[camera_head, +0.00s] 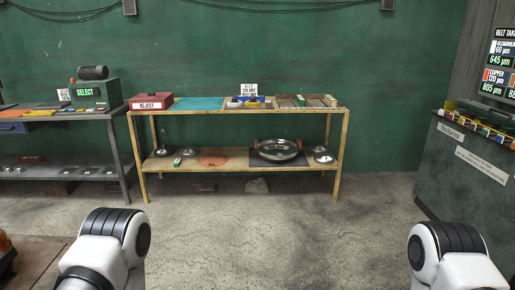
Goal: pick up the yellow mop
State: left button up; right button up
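A blue holder (266,105) on the top shelf of the wooden rack, right of its middle, has small round pieces in or beside it. One of these, a yellowish round piece (235,103), may be the yellow mop, but it is too small to tell for sure. A small white sign (249,90) stands behind them. The white links of my two arms show at the bottom left and bottom right, far in front of the rack. Neither gripper is in the picture, so I cannot see whether they hold anything.
The wooden rack (190,116) also carries a red REJECT box (151,102), a teal mat (200,103) and a shallow metal dish (279,149). A grey bench (122,148) stands left, a grey cabinet (455,185) right. The concrete floor (270,235) before the rack is clear.

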aim_at(253, 101)
jog(key=i, duration=0.6)
jog(key=i+j+z, duration=0.15)
jog(key=i, duration=0.45)
jog(key=i+j, duration=0.1)
jog(key=i, duration=0.5)
jog(key=i+j+z, duration=0.1)
jog(key=i, duration=0.5)
jog(key=i+j, duration=0.2)
jog(key=i, duration=0.4)
jog(key=l+z, duration=0.05)
